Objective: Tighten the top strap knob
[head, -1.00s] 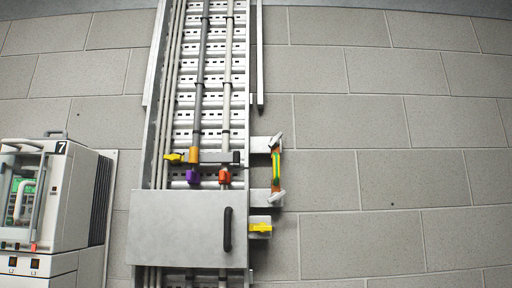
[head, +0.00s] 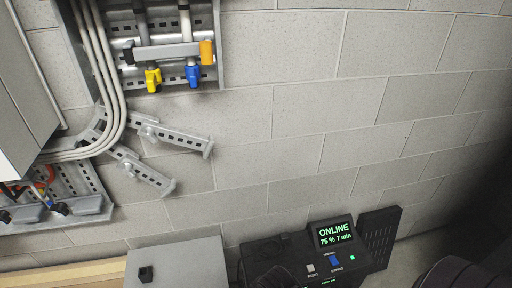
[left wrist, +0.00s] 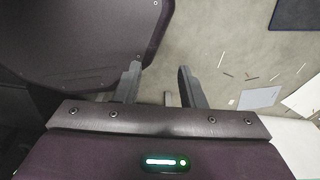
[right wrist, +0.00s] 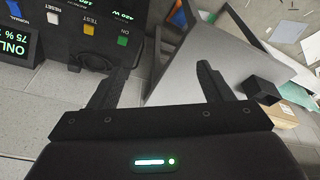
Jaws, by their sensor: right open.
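In the head view a grey horizontal strap bar (head: 168,52) crosses two conduits at the top left. It has an orange knob-like block (head: 207,52) on its right end and a dark block (head: 127,53) on its left end. A yellow fitting (head: 153,80) and a blue fitting (head: 193,76) sit below it. I cannot tell whether this is the top strap. My left gripper (left wrist: 160,78) is open and empty above the floor beside a dark panel. My right gripper (right wrist: 157,80) is open and empty near a black power unit and a grey box. Neither gripper is near the strap.
The black power unit (head: 260,257) with a lit ONLINE screen (head: 335,233) stands at the bottom centre. A grey box (head: 178,265) is left of it. Perforated brackets (head: 180,135) stick out from the wall. Papers (right wrist: 300,60) show in the right wrist view.

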